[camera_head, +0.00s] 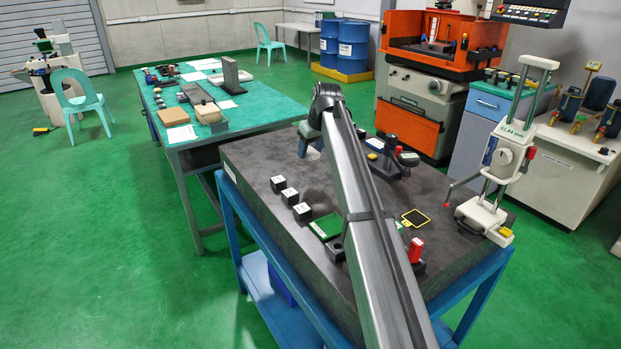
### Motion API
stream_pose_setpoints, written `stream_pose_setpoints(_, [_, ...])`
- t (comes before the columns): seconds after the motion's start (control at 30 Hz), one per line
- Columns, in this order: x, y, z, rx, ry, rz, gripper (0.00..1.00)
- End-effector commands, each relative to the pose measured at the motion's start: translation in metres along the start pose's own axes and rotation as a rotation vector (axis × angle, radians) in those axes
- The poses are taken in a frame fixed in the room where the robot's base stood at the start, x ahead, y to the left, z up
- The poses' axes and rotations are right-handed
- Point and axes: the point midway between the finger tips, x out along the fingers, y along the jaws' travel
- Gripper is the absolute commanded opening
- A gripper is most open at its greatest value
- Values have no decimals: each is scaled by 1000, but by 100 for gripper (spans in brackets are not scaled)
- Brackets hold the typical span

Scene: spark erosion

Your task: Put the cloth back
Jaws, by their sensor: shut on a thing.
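My arm runs from the bottom edge up across the dark stone surface plate (250,160). My gripper (306,150) points down at the plate's far edge, small and partly hidden by my arm. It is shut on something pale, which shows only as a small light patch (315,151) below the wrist. This patch appears to be the cloth, but its shape is too small to make out. Whether it touches the plate I cannot tell. A black pad with a yellow border (415,217) lies flat on the plate, right of my arm.
Several dark blocks with white tops (290,196) and a green item (327,226) lie left of my arm. A red-topped piece (416,250), a dark instrument (393,160) and a white height gauge (497,180) stand right. A green-topped bench (240,110) is beyond.

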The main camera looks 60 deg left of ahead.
Motion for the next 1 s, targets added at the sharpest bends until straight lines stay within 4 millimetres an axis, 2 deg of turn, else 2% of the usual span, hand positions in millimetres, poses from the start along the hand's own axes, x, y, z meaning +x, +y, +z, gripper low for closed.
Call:
stream_pose_setpoints(0.3, [44,0,20,1,-1,0,28])
stream_pose_setpoints(0.47, [54,0,24,1,-1,0,28])
stream_pose_setpoints(0.7, [79,0,34,2,-2,-1,28])
stream_pose_setpoints(1.0, [83,0,35,1,0,0,28])
